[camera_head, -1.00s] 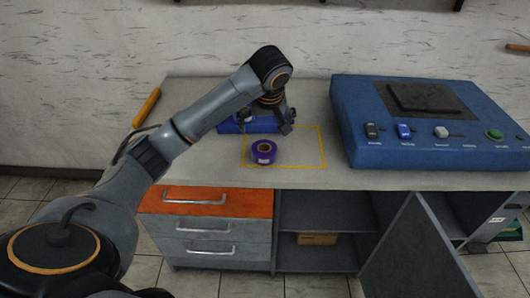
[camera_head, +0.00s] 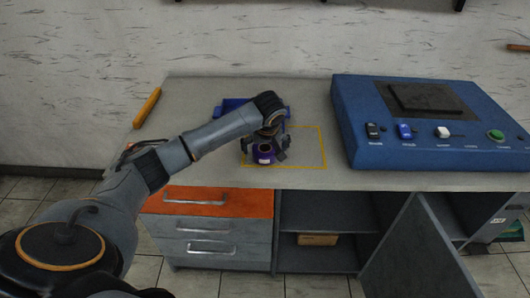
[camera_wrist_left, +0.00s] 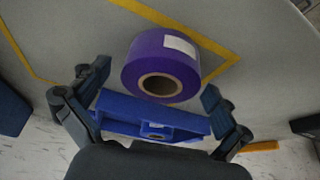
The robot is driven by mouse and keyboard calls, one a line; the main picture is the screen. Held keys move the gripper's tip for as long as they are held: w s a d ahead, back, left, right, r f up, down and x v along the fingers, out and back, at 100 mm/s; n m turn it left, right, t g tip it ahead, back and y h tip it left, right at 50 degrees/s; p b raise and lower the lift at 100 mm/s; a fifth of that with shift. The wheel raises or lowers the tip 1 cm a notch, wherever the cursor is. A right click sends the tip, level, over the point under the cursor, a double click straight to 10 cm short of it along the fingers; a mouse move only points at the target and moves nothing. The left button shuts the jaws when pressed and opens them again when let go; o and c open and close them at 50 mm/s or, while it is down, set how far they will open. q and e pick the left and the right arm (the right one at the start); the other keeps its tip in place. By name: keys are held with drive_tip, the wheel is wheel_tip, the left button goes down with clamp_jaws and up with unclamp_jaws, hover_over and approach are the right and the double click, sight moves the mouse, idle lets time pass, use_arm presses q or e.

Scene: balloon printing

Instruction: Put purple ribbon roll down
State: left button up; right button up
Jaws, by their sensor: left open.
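The purple ribbon roll (camera_head: 265,156) stands on the grey table inside the yellow outlined rectangle (camera_head: 325,150). It shows its hollow core and a white label in the left wrist view (camera_wrist_left: 160,68). My left gripper (camera_head: 264,146) is open, low over the table at the roll. In the wrist view its two fingers (camera_wrist_left: 150,98) are spread wide on either side, with visible gaps to the roll. A blue holder (camera_head: 232,105) lies behind the roll, partly hidden by my left arm. My right gripper is out of view.
A large blue machine (camera_head: 430,145) with several buttons fills the table's right side. A yellow-orange stick (camera_head: 147,107) lies at the left edge. Drawers with an orange front (camera_head: 215,203) and an open cabinet door (camera_head: 415,250) are below. Table right of the roll is free.

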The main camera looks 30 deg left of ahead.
use_arm(q)
drive_tip(key=c, duration=1.4)
